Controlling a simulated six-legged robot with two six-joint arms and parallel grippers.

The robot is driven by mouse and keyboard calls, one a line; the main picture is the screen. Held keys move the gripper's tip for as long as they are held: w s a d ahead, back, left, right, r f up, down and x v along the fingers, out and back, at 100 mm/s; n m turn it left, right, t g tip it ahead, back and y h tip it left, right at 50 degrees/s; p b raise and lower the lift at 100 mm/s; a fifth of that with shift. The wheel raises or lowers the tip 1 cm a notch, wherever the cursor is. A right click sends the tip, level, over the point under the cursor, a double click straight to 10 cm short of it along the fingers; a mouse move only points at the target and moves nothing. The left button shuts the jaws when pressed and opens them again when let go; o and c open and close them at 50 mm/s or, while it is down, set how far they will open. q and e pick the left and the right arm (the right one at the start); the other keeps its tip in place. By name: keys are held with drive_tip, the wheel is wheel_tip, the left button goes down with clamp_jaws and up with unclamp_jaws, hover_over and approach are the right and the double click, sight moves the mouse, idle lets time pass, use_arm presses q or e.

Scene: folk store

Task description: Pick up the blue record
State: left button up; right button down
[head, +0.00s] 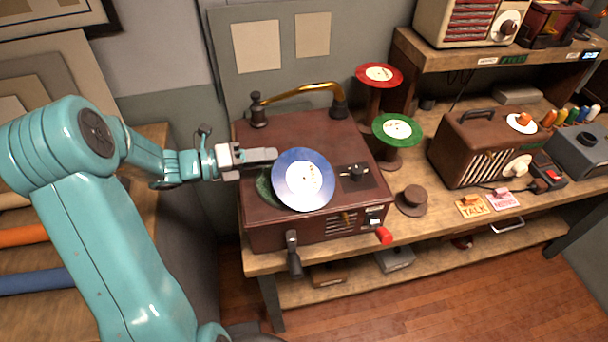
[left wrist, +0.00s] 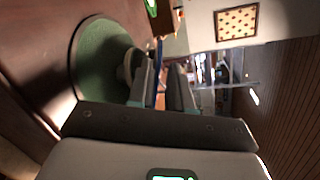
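The blue record (head: 302,180), with a white label, is over the wooden record player (head: 325,135) in the head view. It stands tilted, its face toward the camera, above the green platter (left wrist: 105,65). Only a sliver of the platter shows to the left of the record in the head view. My left gripper (head: 274,158) reaches in from the left and has the record's upper left edge between its fingers. In the left wrist view the fingers (left wrist: 162,88) are close together, with a thin blue edge between them. My right gripper is not in view.
A red record (head: 379,75) and a green record (head: 397,128) lie on stands to the right. A brass tonearm (head: 300,90) arches behind the platter. A brown hat-shaped stand (head: 411,201) and a brown radio (head: 482,145) stand on the bench.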

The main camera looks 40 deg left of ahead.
sight(291, 151)
use_arm(q)
drive_tip(key=p+x, duration=0.1)
drive_tip(key=x, duration=0.5)
drive_tip(key=shift+w+p, duration=0.35)
clamp_jaws()
